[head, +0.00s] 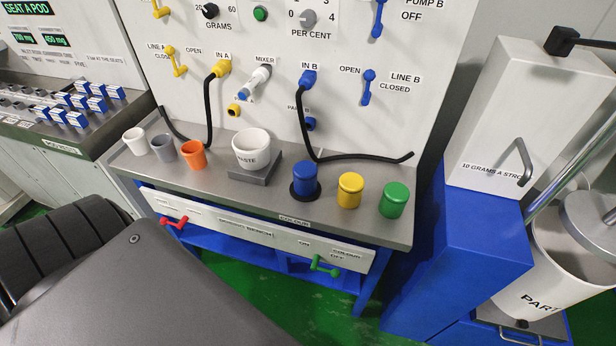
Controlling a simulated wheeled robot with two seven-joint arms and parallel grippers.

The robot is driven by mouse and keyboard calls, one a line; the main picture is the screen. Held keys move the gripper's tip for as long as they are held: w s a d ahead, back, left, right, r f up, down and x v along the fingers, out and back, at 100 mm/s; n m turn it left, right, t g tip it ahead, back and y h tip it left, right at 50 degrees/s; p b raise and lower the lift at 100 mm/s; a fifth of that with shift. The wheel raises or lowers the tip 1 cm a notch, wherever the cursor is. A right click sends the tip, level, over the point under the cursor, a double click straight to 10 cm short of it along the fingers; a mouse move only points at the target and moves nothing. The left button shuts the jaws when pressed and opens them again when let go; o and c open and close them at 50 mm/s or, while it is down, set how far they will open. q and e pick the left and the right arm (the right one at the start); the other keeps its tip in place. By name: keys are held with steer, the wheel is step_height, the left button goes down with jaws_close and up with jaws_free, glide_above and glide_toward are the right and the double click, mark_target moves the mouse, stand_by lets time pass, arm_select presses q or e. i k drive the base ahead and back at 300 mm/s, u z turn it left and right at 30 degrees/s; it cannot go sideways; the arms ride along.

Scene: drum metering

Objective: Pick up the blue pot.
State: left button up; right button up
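The blue pot (305,177) stands upright on a dark round base on the steel bench, right of the middle of the head view. A yellow pot (350,190) and a green pot (394,200) stand to its right. The white waste cup (251,149) on a grey block is to its left. Neither of my grippers shows in the head view. A large dark part at the lower left appears to be mine.
The steel bench (225,184) also holds white (134,141), grey (164,149) and orange (193,155) cups at the left. Black hoses (308,135) hang from the panel behind. A blue-and-white stand (455,235) and a part drum (545,265) are at the right.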

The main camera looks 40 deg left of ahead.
mark_target(305, 172)
steer(key=z, duration=2.5)
steer(key=i, duration=1.9)
steer(key=u, duration=3.65)
